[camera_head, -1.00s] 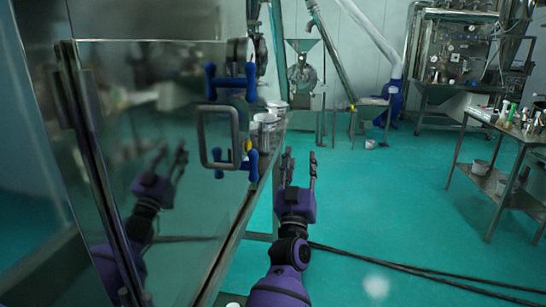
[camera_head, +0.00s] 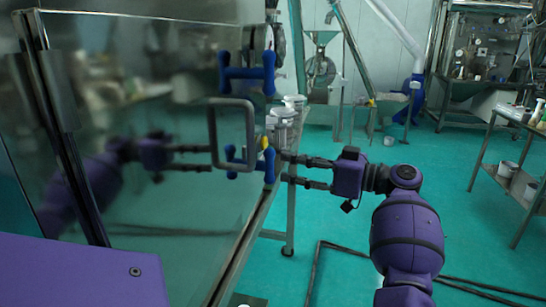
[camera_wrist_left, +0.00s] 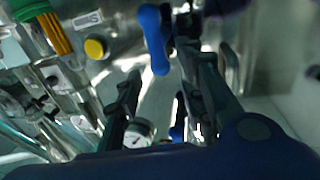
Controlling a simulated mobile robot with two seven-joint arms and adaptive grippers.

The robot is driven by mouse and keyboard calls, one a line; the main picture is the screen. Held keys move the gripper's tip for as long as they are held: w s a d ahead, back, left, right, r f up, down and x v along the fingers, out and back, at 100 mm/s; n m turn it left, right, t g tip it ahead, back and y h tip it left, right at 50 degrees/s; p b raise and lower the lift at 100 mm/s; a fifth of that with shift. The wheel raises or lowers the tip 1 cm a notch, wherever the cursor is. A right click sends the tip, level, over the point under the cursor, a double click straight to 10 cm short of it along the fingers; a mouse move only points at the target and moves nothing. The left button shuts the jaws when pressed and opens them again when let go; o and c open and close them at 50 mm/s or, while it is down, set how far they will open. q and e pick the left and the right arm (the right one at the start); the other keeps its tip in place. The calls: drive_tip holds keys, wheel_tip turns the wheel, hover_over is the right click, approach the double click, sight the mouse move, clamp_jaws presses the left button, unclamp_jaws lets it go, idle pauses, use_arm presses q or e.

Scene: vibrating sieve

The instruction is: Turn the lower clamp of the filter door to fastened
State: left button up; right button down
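The filter door (camera_head: 150,90) is a glossy panel on the left in the head view, with a grey loop handle (camera_head: 212,135). The lower clamp (camera_head: 236,166), with blue knobs, sits at the foot of this handle. A blue upper clamp (camera_head: 247,74) is above it. In the left wrist view the fingers (camera_wrist_left: 160,62) are apart, with a blue knob (camera_wrist_left: 155,38) near the tips.
Metal containers (camera_head: 284,112) stand behind the clamp, close to the fingers. A side table (camera_head: 505,178) with items stands at the far right. Dark cables lie on the green floor (camera_head: 330,215), which is otherwise mostly open. The door mirrors my arm.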

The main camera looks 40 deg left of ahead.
sight(269, 157)
use_arm(q)
drive_tip(key=p+x, duration=0.1)
drive_tip(key=x, duration=0.6)
drive_tip(key=shift+a+r, duration=0.1)
drive_tip(key=shift+a, duration=0.25)
clamp_jaws()
